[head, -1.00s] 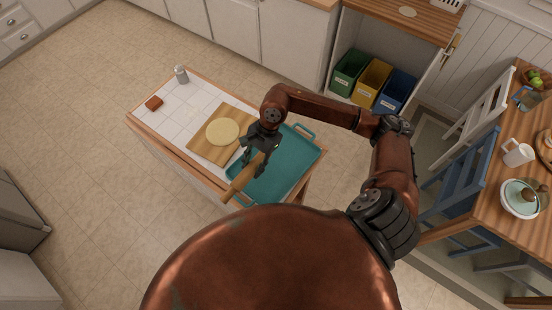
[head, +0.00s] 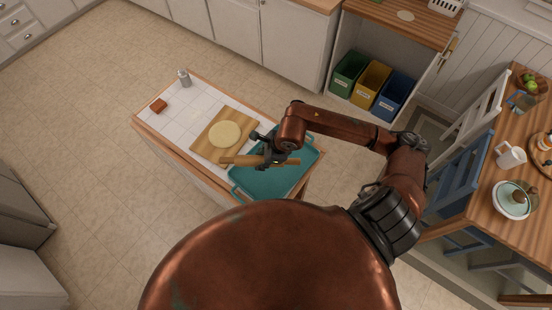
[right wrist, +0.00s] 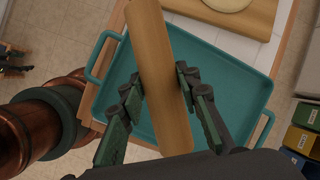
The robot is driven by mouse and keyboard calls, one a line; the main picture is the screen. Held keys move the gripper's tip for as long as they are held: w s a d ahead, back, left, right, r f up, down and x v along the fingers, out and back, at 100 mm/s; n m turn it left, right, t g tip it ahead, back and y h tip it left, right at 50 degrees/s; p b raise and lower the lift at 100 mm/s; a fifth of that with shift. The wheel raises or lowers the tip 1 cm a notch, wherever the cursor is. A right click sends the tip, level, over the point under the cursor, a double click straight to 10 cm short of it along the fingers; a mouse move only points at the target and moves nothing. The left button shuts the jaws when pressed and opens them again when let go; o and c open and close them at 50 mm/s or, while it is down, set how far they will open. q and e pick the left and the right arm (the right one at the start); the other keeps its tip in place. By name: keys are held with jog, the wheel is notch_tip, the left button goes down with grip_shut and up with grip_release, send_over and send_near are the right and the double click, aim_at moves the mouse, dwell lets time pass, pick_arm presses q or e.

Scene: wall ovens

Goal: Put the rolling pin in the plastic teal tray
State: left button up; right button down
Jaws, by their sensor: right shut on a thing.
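The wooden rolling pin (head: 238,160) is in my right gripper (head: 268,158), which is shut around its middle. In the head view the pin lies roughly left to right, its left end over the edge of the cutting board. The teal tray (head: 262,188) is on the island, below the gripper and pin. In the right wrist view the rolling pin (right wrist: 160,75) stands between the fingers of the right gripper (right wrist: 160,98), with the teal tray (right wrist: 225,85) behind it. How high the pin is above the tray is hard to tell. My left gripper is not in view.
A cutting board (head: 207,145) with round dough (head: 225,134) lies beside the tray on the tiled island. A shaker (head: 184,78) and a small red-brown block (head: 158,106) stand at its far left end. Green, yellow and blue bins (head: 371,85) are in an open cabinet behind.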

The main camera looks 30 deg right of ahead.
jog(key=d+f, duration=0.2)
jog(key=w+d+f+p, duration=0.1)
jog(key=d+f, duration=0.1)
jog(key=d+f+p, duration=0.1)
jog(key=d+f, duration=0.2)
jog(key=shift+w+d, duration=0.1)
jog(key=shift+w, duration=0.15)
notch_tip(320, 180, down, 3)
jog(key=shift+r+p, duration=0.1)
jog(key=shift+p, duration=0.5)
jog(key=shift+f, duration=0.25)
jog(key=shift+f+b, duration=0.4)
jog(key=shift+b, duration=0.15)
jog(key=c, duration=1.4)
grip_release()
jog(key=shift+r, duration=0.1)
jog(key=shift+c, duration=0.2)
jog(key=shift+r, duration=0.1)
jog(key=shift+r+p, duration=0.3)
jog(key=shift+p, duration=0.2)
jog(key=b+v, duration=0.2)
jog(key=v, duration=1)
jog(key=shift+b, duration=0.3)
